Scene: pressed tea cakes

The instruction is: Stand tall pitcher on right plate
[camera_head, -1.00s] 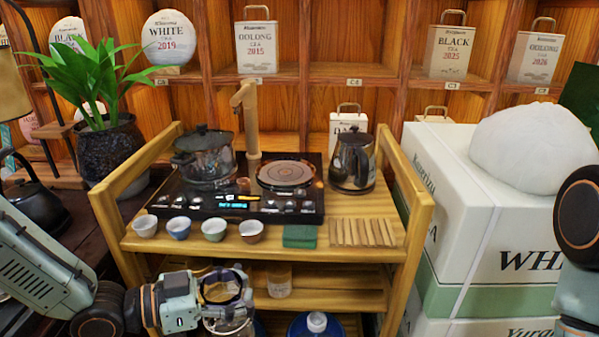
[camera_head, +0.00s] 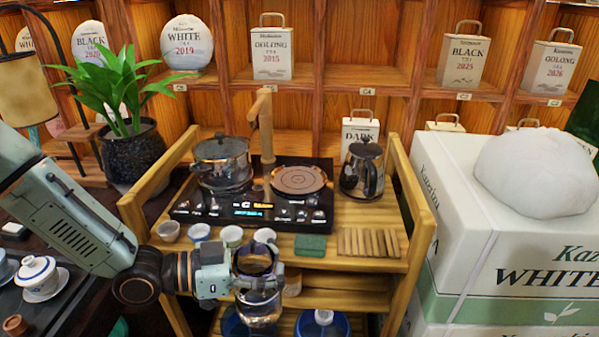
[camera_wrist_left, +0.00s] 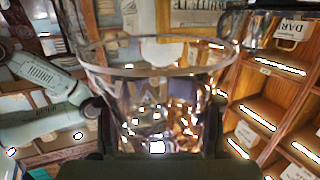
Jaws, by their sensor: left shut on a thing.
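A clear glass pitcher (camera_head: 260,309) is in my left gripper (camera_head: 256,282), in front of the tea cart's front edge. The gripper is shut on it, and the pitcher looks roughly upright. In the left wrist view the glass pitcher (camera_wrist_left: 155,95) fills the middle, with its round rim toward the top and a finger on each side. The right plate (camera_head: 298,180) is a round disc on the black two-plate cooker (camera_head: 250,213). It is bare, and the pitcher is apart from it, nearer the camera. My right gripper is not in view.
A dark lidded pot (camera_head: 220,163) covers the left plate. A dark kettle (camera_head: 362,170) stands right of the cooker. A wooden spout (camera_head: 265,130) rises behind, between the plates. Several cups (camera_head: 231,236), a green block (camera_head: 310,246) and wooden slats (camera_head: 368,243) line the cart's front.

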